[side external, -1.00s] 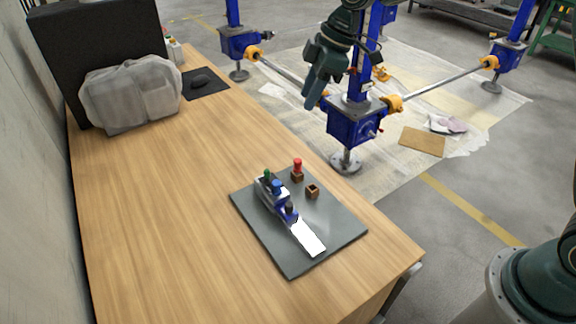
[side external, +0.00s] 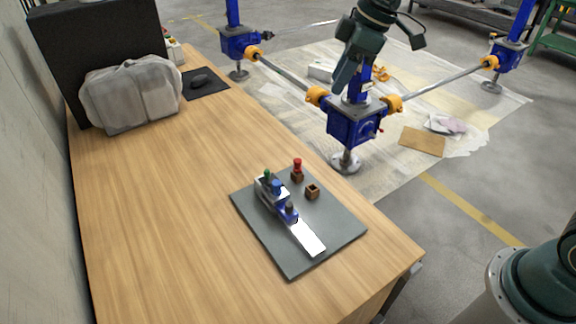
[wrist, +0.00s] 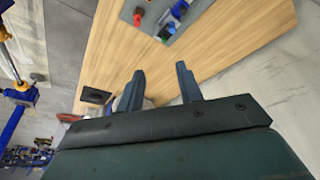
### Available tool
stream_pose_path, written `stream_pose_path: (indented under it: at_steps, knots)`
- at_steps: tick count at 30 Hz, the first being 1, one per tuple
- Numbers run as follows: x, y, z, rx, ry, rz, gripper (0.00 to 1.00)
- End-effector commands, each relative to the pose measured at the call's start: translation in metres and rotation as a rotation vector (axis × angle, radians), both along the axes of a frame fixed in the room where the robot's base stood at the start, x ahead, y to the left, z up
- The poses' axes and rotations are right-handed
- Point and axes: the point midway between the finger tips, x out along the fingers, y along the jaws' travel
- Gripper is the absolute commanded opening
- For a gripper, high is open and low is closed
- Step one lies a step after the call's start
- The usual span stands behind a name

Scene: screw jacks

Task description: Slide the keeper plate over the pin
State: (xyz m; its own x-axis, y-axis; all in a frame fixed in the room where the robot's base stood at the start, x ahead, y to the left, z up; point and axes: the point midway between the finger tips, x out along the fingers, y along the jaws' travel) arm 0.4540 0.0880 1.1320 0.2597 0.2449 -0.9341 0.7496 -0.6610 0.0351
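A white flat strip (side external: 308,239), possibly the keeper plate, lies on a grey board (side external: 330,243). The board shows at the top of the wrist view (wrist: 196,10), with a red part (wrist: 163,33). My gripper (side external: 340,86) is high up, beyond the table's right edge and well clear of the board. In the wrist view its two fingers (wrist: 160,80) are apart, with nothing between them.
A brown block with a square hole (side external: 312,191) sits on the board. A wrapped bundle (side external: 132,92), a black panel (side external: 95,45) and a mouse on a black mat (side external: 213,87) are at the table's far end. Blue screw jacks (side external: 354,125) stand beside the table. The table's middle is clear.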

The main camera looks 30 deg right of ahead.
Motion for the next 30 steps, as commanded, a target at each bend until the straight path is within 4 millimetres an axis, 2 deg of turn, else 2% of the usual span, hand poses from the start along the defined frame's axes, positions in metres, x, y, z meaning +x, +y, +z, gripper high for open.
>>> stream_pose_path:
  at_steps: [4, 5, 10, 14, 20, 30]
  knots:
    - [0.0, 0.0, 0.0, 0.0, 0.0, 0.0, 0.36]
    - [0.0, 0.0, 0.0, 0.0, 0.0, 0.0, 0.32]
    - [0.004, 0.002, -0.003, 0.001, 0.001, 0.0, 0.0]
    - [0.014, 0.009, -0.011, 0.002, 0.005, -0.002, 0.0]
    - [0.045, 0.032, -0.038, 0.006, 0.018, -0.014, 0.0]
    - [0.101, 0.091, -0.113, 0.008, 0.038, -0.044, 0.0]
